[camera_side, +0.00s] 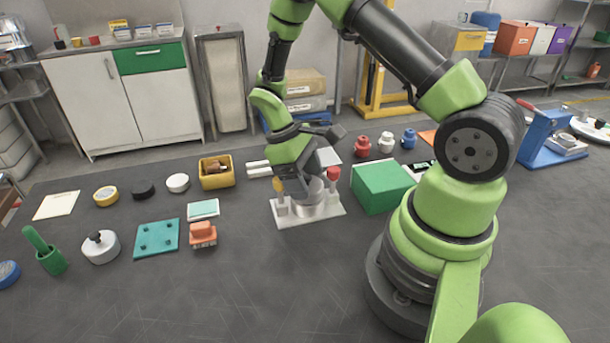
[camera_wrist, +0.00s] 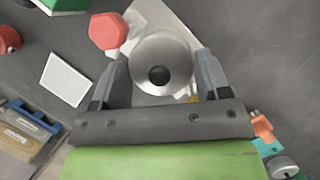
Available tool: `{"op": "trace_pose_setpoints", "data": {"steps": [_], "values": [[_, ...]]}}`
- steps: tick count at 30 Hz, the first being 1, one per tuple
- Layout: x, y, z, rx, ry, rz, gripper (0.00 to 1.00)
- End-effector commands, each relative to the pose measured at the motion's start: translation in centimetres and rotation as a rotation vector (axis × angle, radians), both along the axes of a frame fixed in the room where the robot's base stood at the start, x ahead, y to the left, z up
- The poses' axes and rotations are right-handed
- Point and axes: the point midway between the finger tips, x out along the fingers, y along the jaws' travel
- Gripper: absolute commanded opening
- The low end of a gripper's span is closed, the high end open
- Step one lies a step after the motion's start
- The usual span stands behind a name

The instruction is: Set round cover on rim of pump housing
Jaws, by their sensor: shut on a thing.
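The pump housing (camera_side: 311,210) is a grey round body on a white base plate (camera_side: 330,212), in the middle of the table in the side view. A red knob (camera_side: 333,173) stands on its right; it also shows in the wrist view (camera_wrist: 105,32). My gripper (camera_side: 302,192) points down right over the housing. In the wrist view my gripper (camera_wrist: 160,70) has its two fingers on either side of a round silver cover (camera_wrist: 160,50) with a dark centre, and is shut on it. The cover hides most of the housing there. I cannot tell whether cover and rim touch.
A green box (camera_side: 382,187) stands close on the right. Left are a yellow bin (camera_side: 216,172), a red-orange block (camera_side: 203,234), a teal plate (camera_side: 157,239) and a white round pot with black knob (camera_side: 101,248). The front table is clear.

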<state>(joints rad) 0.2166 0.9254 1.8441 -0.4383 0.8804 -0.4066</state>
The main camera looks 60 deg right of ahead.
Motion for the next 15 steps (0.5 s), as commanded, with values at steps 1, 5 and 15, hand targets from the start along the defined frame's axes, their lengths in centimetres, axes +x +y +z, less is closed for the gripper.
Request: {"op": "trace_pose_setpoints", "data": {"steps": [1, 5, 15], "values": [[-0.21, 0.15, -1.41, 0.018, -0.003, 0.02, 0.4], [-0.23, 0.15, -1.41, 0.017, -0.003, 0.019, 0.74], [-0.34, 0.13, -1.42, 0.019, 0.0, 0.018, 0.99]]}}
